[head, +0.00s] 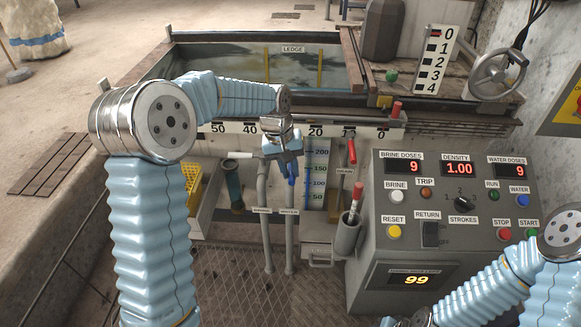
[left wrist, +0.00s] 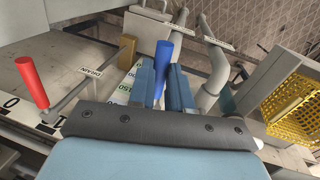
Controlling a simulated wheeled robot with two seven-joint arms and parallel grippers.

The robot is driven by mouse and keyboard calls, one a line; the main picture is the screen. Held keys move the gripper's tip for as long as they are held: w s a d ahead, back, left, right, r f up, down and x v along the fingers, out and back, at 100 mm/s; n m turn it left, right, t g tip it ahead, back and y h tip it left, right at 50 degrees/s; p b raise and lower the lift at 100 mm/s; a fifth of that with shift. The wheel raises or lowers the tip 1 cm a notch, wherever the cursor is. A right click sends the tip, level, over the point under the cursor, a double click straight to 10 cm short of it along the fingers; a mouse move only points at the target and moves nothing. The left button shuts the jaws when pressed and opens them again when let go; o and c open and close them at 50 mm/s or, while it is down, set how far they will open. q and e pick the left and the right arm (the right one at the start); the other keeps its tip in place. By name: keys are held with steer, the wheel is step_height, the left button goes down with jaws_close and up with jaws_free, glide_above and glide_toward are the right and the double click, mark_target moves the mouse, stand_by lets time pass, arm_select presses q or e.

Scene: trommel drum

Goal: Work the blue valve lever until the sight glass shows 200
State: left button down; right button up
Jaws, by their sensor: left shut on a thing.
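My left gripper (head: 287,160) is at the pipes below the long number scale, shut on the blue valve lever (head: 292,181). In the left wrist view the blue lever (left wrist: 163,62) stands up between the two blue fingers of the gripper (left wrist: 164,85). The sight glass (head: 316,181), marked 50 to 200, is just right of the lever in the head view. Its liquid level is too small to tell. In the left wrist view the fingers partly hide its scale (left wrist: 125,88). My right arm shows at the lower right; its gripper is out of view.
A red drain lever (head: 351,151) is right of the sight glass, and a white lever (head: 239,155) is left of the gripper. A control box (head: 437,232) stands at the right with lit displays. A yellow basket (left wrist: 295,103) is nearby. A metal cup (head: 348,235) holds a red-handled tool.

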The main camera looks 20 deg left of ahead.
arm_select(q)
steer(key=c, duration=1.1)
jaws_free()
steer(key=shift+o, duration=0.2)
step_height(320, 180, up, 14)
steer(key=s+a+p, duration=0.1)
steer(key=a, duration=0.1)
steer(key=shift+a+f, duration=0.25)
